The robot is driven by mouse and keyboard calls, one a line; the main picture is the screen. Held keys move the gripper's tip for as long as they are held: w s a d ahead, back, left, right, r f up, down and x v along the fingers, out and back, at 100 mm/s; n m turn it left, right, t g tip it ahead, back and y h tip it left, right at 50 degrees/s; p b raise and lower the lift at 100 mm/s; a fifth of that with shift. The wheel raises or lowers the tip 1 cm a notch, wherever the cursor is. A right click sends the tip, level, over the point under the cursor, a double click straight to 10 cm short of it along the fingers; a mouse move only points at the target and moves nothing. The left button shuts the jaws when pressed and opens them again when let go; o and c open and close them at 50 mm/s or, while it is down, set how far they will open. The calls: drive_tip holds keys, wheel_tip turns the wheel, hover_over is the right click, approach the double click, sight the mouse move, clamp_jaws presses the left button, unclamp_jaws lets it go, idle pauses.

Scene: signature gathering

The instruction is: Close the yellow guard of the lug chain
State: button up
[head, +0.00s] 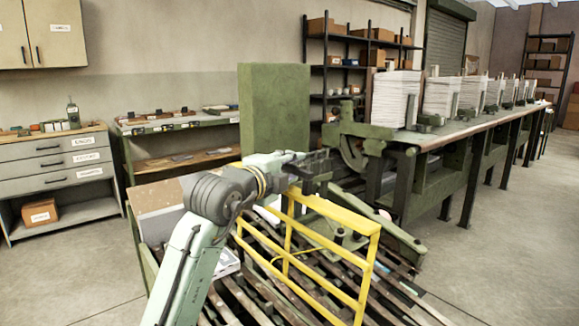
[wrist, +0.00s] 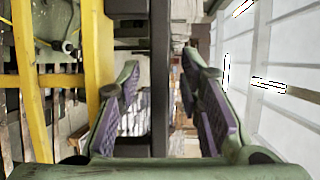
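The yellow guard (head: 345,222) is a barred frame standing upright over the slatted lug chain (head: 262,303), in the middle of the head view. My gripper (head: 318,168) is at the guard's upper edge, near its far left part; the exact contact is too small to tell. In the wrist view my gripper (wrist: 163,105) has its two purple-padded fingers spread apart. A dark upright bar (wrist: 160,60) runs between them, with gaps to both pads. The yellow guard (wrist: 98,50) stands just left of the left finger.
A green machine with a tall panel (head: 275,105) stands behind the guard. A long bench (head: 445,133) with stacks of white paper (head: 396,98) runs off to the right. Drawers and shelves line the left wall. Floor is open at right front.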

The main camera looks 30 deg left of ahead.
drive_tip(key=shift+c, duration=0.4)
clamp_jaws()
idle(0.5)
